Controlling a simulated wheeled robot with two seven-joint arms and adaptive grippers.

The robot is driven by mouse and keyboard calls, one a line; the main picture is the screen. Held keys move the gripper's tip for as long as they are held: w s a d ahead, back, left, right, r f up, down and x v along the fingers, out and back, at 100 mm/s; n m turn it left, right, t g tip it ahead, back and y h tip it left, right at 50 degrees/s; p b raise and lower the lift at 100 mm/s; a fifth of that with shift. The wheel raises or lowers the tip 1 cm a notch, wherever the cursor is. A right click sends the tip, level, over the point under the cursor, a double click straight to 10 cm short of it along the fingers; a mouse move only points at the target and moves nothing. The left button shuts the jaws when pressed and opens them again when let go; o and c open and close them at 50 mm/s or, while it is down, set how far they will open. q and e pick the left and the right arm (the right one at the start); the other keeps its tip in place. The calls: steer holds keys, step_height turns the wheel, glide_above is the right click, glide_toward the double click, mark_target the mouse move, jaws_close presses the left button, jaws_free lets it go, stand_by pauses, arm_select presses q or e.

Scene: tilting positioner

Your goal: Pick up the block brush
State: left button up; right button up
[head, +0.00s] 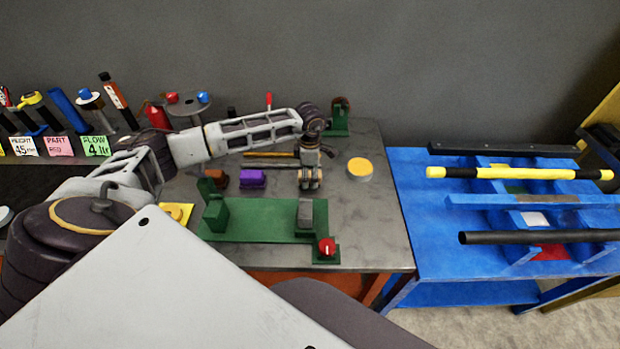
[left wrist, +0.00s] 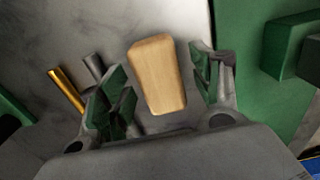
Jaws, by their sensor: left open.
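A tan wooden block (left wrist: 157,75), which I take to be the block brush, lies on the grey metal table top in the left wrist view. Any bristles are hidden. My left gripper (left wrist: 160,72) is open, with one green-padded finger on each side of the block. I see gaps between block and fingers; the height between them is hard to tell. In the head view my left gripper (head: 311,185) points down over the table, behind the green plate, and I cannot make out the block there. My right gripper is not in view.
A green fixture plate (head: 262,222) with upright blocks and a red knob (head: 327,246) stands nearest. A purple block (head: 252,178), rods (head: 268,165) and a yellow-topped disc (head: 360,167) lie around the gripper. A blue rack (head: 430,215) with bars stands to the right.

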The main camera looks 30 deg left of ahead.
mark_target(310, 173)
arm_select(q)
steer(key=c, duration=1.1)
steer(key=shift+r, duration=0.15)
steer(key=shift+r+b, duration=0.8)
steer(key=shift+r, duration=4.1)
steer(key=o, duration=0.4)
steer(key=c, duration=0.3)
steer(key=shift+s+f, duration=0.1)
